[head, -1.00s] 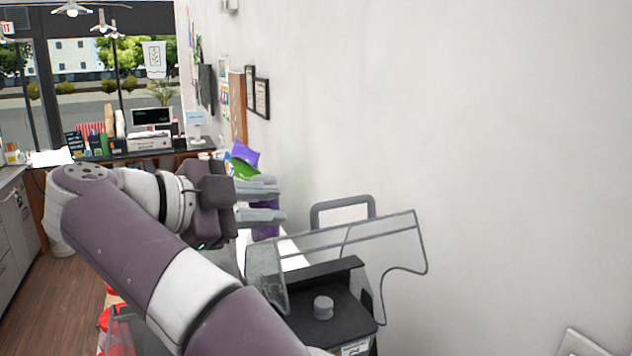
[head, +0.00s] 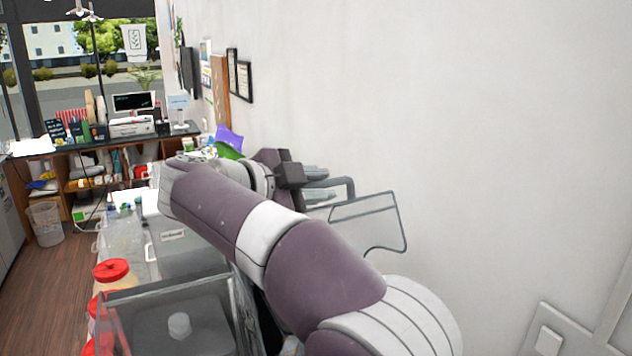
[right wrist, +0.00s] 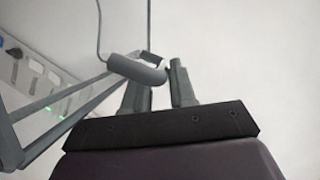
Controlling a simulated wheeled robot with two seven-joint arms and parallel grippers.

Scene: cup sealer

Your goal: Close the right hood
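The right hood (head: 372,228) is a clear panel with a grey rim, standing raised near the wall in the head view. My arm hides its lower part and the machine under it. Its grey handle (head: 351,186) sticks up at the left. My right gripper (head: 318,184) is beside the handle, with its two fingers apart. In the right wrist view a thick grey bar, seemingly the handle (right wrist: 137,69), crosses at the fingertips of the right gripper (right wrist: 160,80). I cannot tell whether they touch. My left gripper is not in view.
A second machine with a clear cover (head: 160,292) and a knob (head: 179,325) is at the lower left. Red-lidded jars (head: 111,270) stand beside it. The white wall (head: 480,130) is close on the right. A wall plate (head: 548,340) is at the lower right.

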